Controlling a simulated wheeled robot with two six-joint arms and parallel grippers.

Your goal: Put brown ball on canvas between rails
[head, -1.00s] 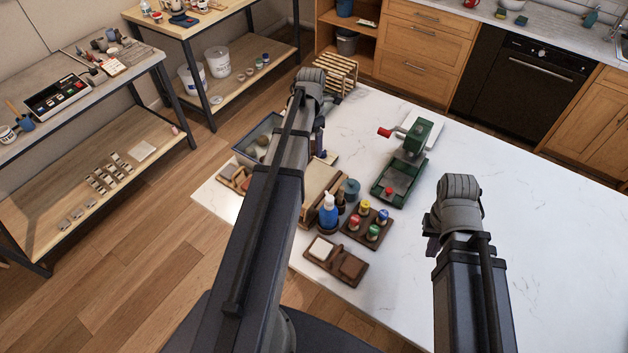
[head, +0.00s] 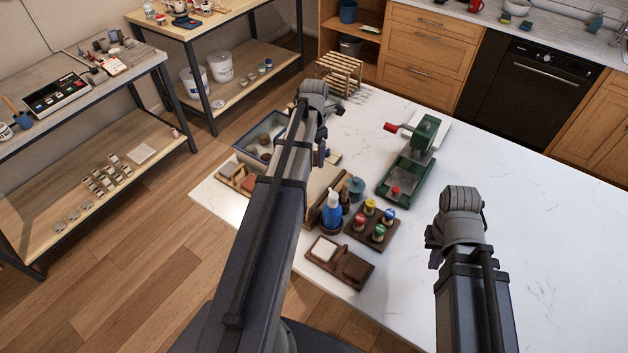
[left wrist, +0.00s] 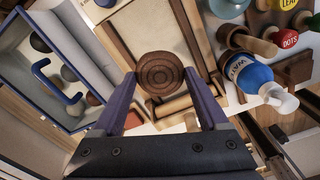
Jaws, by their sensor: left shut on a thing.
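The brown ball (left wrist: 160,72), round with ring-like marks, sits between the two purple fingers of my left gripper (left wrist: 160,88) in the left wrist view. The gripper is shut on it. Beneath is the pale canvas (left wrist: 148,22) on a board, with wooden rails (left wrist: 188,30) along it. In the head view the canvas (head: 320,183) is partly hidden by my left arm, and my left gripper (head: 321,154) is above its far part. The ball is hidden there. My right gripper (head: 434,257) is over the bare table at right; its fingers are mostly hidden.
A blue-rimmed bin (head: 246,155) with several balls stands left of the canvas. A water bottle (head: 332,212) and a rack of coloured stamps (head: 373,232) stand to its right. A green press (head: 408,176) is farther right. The table's right side is clear.

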